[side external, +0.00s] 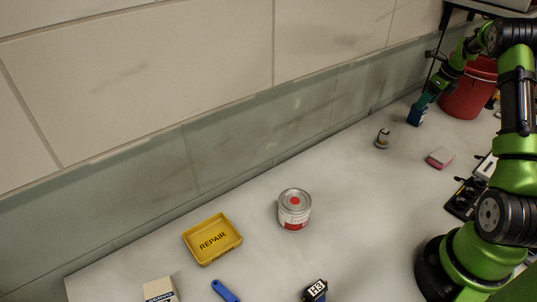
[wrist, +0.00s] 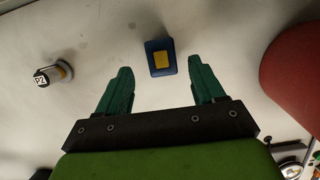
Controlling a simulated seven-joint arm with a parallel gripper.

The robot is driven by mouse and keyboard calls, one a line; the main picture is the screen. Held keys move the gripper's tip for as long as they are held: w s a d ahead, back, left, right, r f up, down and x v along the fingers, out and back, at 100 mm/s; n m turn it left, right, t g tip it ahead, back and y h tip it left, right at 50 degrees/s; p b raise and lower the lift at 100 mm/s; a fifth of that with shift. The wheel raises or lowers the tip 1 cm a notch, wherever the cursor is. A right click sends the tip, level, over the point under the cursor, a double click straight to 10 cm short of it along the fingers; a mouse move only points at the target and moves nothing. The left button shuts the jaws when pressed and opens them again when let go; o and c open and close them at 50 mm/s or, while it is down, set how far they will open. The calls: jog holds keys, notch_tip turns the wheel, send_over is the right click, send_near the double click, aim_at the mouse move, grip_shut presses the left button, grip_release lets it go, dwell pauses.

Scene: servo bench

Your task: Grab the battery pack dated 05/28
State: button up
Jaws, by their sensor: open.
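A dark blue block with a yellow patch (wrist: 161,58) lies ahead of and between my fingertips in the wrist view. I can read no date on it, so I cannot tell whether it is the 05/28 battery pack. A blue block (side external: 416,116) shows just below my fingers in the side view. My gripper (wrist: 159,68) is open with nothing between its teal fingers. In the side view my gripper (side external: 425,101) is at the far end of the bench, close to the blue block; whether they touch is unclear.
A red bucket (side external: 468,88) stands close by on the right. A small cylindrical part (wrist: 53,74) with a white tag is on the left. A pink block (side external: 440,157), a paint can (side external: 294,211), a yellow REPAIR tray (side external: 228,255) and a dark H3 block (side external: 315,291) are farther off.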

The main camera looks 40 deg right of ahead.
aim_at(416, 112)
jog(key=shift+d+x, duration=0.2)
jog(key=shift+x, duration=3.35)
jog(key=shift+w, duration=0.1)
jog(key=shift+c, duration=0.5)
jog(key=c, duration=1)
jog(key=shift+r, duration=0.1)
jog(key=shift+r, duration=0.1)
